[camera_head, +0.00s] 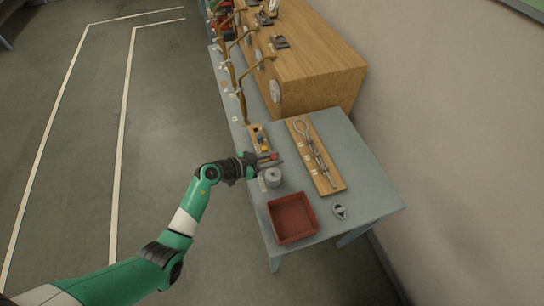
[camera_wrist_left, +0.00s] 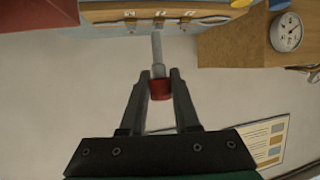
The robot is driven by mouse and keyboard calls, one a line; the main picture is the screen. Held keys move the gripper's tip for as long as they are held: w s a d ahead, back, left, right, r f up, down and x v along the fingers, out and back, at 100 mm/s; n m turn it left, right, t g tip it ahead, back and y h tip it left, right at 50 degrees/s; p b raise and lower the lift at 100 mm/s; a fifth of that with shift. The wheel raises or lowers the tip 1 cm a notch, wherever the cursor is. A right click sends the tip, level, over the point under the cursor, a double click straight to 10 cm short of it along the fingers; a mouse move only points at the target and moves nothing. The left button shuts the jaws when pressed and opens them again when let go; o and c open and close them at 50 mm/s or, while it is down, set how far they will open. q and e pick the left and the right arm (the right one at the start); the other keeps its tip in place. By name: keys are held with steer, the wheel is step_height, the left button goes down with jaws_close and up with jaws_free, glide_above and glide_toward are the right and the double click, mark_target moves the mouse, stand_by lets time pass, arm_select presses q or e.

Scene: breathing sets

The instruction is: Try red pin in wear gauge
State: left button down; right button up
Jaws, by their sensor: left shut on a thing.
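My left gripper (camera_head: 264,161) is shut on the red pin (camera_head: 271,156), above the near end of the workbench. In the left wrist view the red head of the pin (camera_wrist_left: 161,90) sits between the two fingertips, and its grey shaft sticks out beyond them. A grey cylinder with a hole in its top (camera_head: 273,178), which may be the wear gauge, stands on the bench just below the gripper in the head view. The pin is apart from its hole. A wooden pin block (camera_head: 259,138) with yellow and blue pins stands just beyond the gripper. My right gripper is not in view.
A red tray (camera_head: 292,218) lies at the bench's near left. A wooden board with rope fittings (camera_head: 316,156) lies to the right, with a small grey metal part (camera_head: 340,212) near it. A large wooden cabinet (camera_head: 310,65) stands behind. A dial (camera_wrist_left: 286,32) shows in the wrist view.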

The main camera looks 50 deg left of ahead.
arm_select(q)
steer(key=shift+r+p, duration=0.25)
steer(key=shift+p, duration=0.1)
steer(key=shift+f, duration=0.25)
steer(key=b, duration=0.2)
glide_above(273, 172)
steer(key=shift+s+d+f, duration=0.1)
steer(key=shift+f, duration=0.6)
steer(key=shift+s+d+f, duration=0.15)
steer(key=shift+f, duration=0.6)
steer(key=shift+s+d+f, duration=0.1)
steer(key=shift+f, duration=0.6)
steer(key=shift+f+b, duration=1.2)
steer(key=shift+f, duration=1.05)
steer(key=shift+r+p, duration=4)
steer(key=shift+p, duration=0.85)
